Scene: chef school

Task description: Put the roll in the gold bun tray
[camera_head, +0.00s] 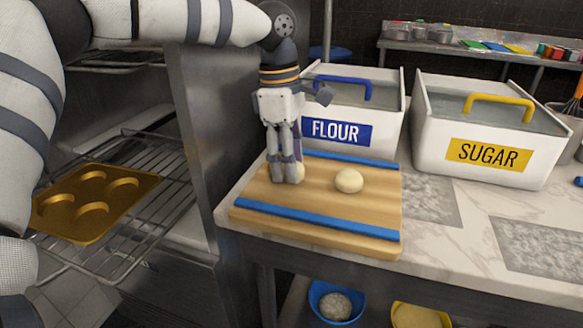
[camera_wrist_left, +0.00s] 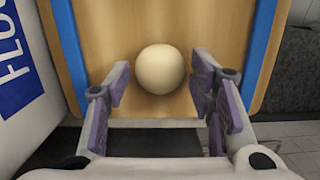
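The left gripper points down. In the left wrist view its fingers are apart, and a roll (camera_wrist_left: 160,69) lies at the gap between them, with visible space on both sides. The gold bun tray (camera_head: 95,203) with several round hollows sits on a wire rack at the left. My right gripper is not in view.
The wooden board (camera_head: 320,222) has blue strips along its front and back. White flour (camera_head: 383,125) and sugar (camera_head: 486,152) bins stand behind and to the right. A metal cabinet wall (camera_head: 200,125) rises between the rack (camera_head: 150,190) and the counter.

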